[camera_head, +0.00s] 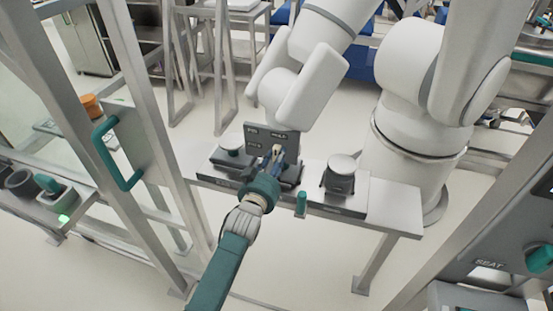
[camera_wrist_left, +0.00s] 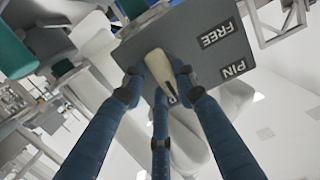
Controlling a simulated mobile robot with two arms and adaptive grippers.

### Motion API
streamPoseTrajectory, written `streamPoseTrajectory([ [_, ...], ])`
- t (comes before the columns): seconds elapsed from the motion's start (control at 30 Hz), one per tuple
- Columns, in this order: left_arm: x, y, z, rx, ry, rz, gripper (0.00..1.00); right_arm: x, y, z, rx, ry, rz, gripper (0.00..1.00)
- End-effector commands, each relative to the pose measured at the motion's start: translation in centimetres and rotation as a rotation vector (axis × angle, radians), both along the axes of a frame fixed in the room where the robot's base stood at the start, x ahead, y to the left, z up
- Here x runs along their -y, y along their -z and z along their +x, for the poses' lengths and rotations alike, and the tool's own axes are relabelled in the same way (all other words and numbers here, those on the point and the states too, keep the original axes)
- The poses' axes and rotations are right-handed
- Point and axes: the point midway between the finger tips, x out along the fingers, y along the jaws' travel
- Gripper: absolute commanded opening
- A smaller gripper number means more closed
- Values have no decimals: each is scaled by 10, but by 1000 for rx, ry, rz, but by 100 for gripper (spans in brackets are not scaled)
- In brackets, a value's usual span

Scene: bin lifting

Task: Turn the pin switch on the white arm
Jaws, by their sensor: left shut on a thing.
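The white arm (camera_head: 312,90) stands over a narrow bench, with a dark grey plate (camera_head: 257,134) with small white labels at its lower end. In the left wrist view the plate (camera_wrist_left: 195,40) carries the labels FREE and PIN, and a third label is partly hidden. A beige pin switch lever (camera_wrist_left: 158,68) sticks out from it. My left gripper (camera_head: 277,158) reaches up to the plate from the front. Its blue fingers (camera_wrist_left: 158,84) are closed around the lever. My right gripper is not in view.
The bench (camera_head: 395,208) bears a round-topped fixture (camera_head: 340,172) right of my gripper and another (camera_head: 233,150) at its left. A small green knob (camera_head: 301,204) stands on the front edge. A metal frame with a green handle (camera_head: 118,155) rises at left.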

Motion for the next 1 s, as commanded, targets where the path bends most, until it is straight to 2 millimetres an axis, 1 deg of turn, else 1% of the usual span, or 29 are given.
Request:
streamPoseTrajectory([
  [0.2, 0, 1, 0, 0, 0, 4, 2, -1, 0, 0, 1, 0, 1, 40],
  [0.23, 0, 1, 0, 0, 0, 4, 32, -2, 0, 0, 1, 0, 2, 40],
  [0.27, 0, 1, 0, 0, 0, 4, 38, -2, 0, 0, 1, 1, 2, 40],
  [0.3, 0, 1, 0, 0, 0, 4, 46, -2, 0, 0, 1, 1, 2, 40],
  [0.33, 0, 1, 0, 0, 0, 4, 48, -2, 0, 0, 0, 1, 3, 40],
  [0.6, 0, 0, 0, 0, 0, 2, 48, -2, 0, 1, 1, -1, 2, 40],
  [0.73, -3, 1, -7, -1, -1, 1, 48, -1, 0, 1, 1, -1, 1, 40],
  [0.87, -9, -1, -24, -2, 0, 2, 48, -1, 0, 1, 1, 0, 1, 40],
  [1.0, -17, -4, -52, -2, 0, 3, 48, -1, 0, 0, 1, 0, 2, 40],
])
